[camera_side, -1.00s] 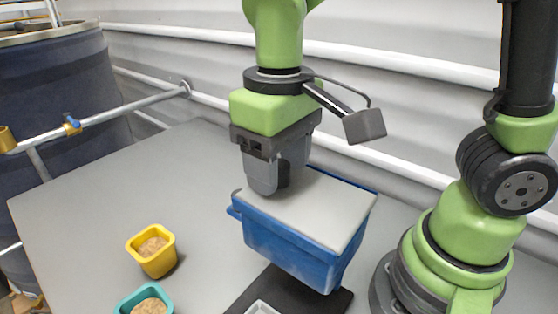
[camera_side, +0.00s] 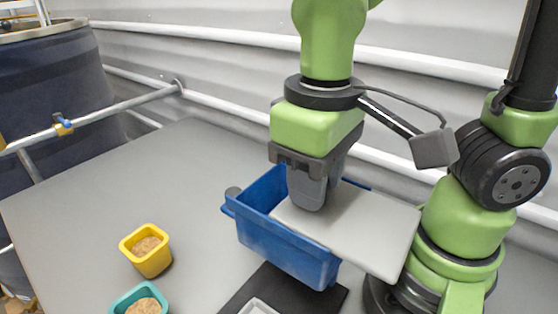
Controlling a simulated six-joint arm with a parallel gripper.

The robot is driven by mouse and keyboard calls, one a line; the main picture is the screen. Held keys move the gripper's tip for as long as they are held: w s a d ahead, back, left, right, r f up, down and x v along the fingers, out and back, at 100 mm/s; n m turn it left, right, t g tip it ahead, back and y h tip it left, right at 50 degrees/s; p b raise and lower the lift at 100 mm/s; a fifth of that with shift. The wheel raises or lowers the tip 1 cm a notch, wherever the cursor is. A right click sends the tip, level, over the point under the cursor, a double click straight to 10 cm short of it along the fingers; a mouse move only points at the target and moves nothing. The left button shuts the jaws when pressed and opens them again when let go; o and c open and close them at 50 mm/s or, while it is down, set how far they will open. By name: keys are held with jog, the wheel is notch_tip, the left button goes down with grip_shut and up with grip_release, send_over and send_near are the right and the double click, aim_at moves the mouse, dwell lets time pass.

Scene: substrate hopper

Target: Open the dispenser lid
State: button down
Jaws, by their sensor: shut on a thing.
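The dispenser is a blue box (camera_side: 285,248) standing near the middle of the table. Its light grey lid (camera_side: 365,230) is shifted to the right, overhanging the box toward my base. The left part of the box is uncovered and its blue inner wall shows. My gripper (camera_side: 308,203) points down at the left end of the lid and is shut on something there. A handle would be hidden behind the fingers; I cannot see what they hold.
A yellow cup (camera_side: 147,262) and a teal cup (camera_side: 120,303), both with brown grainy contents, stand at the front left. A black mat (camera_side: 245,287) lies under the box front, with a small white tray (camera_side: 258,307) on it.

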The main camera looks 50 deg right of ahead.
aim_at(350, 213)
jog(key=s, duration=0.4)
jog(key=shift+s, duration=0.1)
jog(key=c, duration=0.8)
grip_release()
jog(key=shift+c, duration=0.2)
notch_tip(350, 213, up, 10)
notch_tip(350, 213, down, 10)
jog(key=shift+f, duration=0.15)
jog(key=shift+w, duration=1.15)
